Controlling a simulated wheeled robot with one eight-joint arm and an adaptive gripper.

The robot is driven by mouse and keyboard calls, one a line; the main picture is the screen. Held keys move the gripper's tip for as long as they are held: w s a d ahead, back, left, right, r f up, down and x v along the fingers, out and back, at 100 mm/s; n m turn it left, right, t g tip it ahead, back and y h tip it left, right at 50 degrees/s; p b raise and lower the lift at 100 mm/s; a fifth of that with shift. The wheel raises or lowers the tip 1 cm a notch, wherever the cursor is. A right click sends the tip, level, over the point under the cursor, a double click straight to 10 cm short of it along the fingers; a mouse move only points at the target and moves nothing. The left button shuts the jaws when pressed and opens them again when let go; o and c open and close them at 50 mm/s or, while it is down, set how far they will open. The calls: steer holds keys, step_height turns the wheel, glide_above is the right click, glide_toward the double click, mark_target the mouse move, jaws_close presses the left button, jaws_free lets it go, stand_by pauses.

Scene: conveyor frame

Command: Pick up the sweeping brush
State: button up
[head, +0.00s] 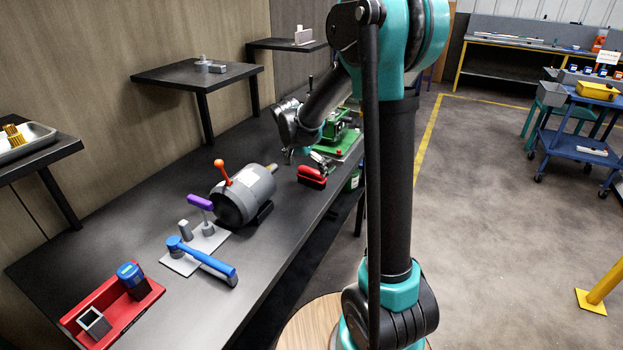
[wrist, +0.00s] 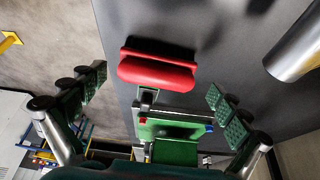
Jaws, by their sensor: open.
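The sweeping brush (head: 312,174) looks like a red block with a dark lower part. It lies on the dark bench between the grey motor and the green device. In the wrist view the brush (wrist: 157,70) shows its red body lying crosswise, ahead of my fingers and apart from them. My gripper (head: 289,156) hangs above the bench, just left of the brush in the head view.
The grey motor (head: 243,195), with a red-orange lever, stands left of the brush. The green device (head: 343,138) is close behind it and shows below the brush in the wrist view (wrist: 175,148). A blue-handled hammer (head: 207,262) and red tray (head: 148,297) lie nearer.

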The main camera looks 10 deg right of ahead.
mark_target(310, 171)
steer(key=shift+d+x, duration=0.15)
steer(key=shift+x, duration=1.2)
steer(key=shift+d+x, duration=0.15)
steer(key=shift+x, duration=1.15)
steer(key=shift+w+r, duration=0.1)
steer(key=shift+w, duration=0.05)
steer(key=c, duration=0.8)
steer(key=shift+c, duration=0.2)
step_height(310, 171, up, 20)
